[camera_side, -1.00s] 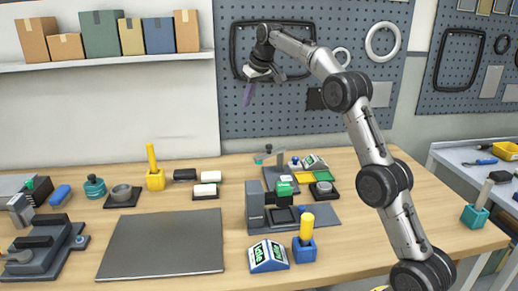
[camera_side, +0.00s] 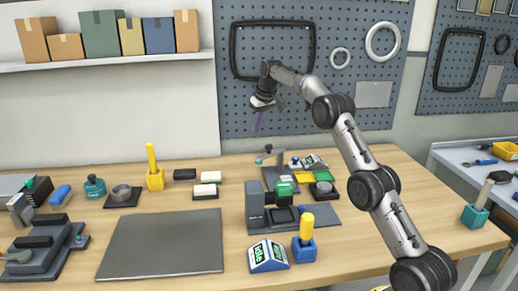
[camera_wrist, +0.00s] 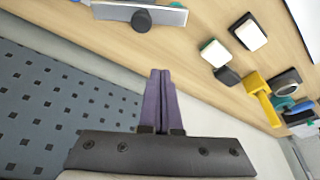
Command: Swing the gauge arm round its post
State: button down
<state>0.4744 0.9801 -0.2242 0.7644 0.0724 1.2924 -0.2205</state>
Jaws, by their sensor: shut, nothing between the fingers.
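My gripper (camera_side: 256,124) is high above the back of the table, in front of the pegboard, with its purple fingers pointing down. In the wrist view the fingers (camera_wrist: 160,98) are shut together and empty. What looks like the gauge arm (camera_side: 266,154) is a small grey bar on a dark plate at the back middle of the table, below and slightly right of my gripper. It is too small to make out its post clearly. The wrist view shows a grey plate with a black round knob (camera_wrist: 141,20) at the top, which may be this fixture. My gripper is clear of it.
A grey block with a green-topped press (camera_side: 255,205) stands in front of the fixture. A yellow-handled holder (camera_side: 155,180), white-topped blocks (camera_side: 205,190) and a blue labelled display (camera_side: 268,256) stand nearby. A bare grey mat (camera_side: 160,245) lies at front left.

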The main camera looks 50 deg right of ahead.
aim_at(270, 152)
jog(key=a+x, duration=0.1)
jog(key=x, duration=0.7)
jog(key=shift+s+f, duration=0.1)
jog(key=shift+s, duration=1.75)
jog(key=shift+s, duration=0.1)
jog(key=shift+s+a+n, duration=0.15)
jog(key=shift+n, duration=0.25)
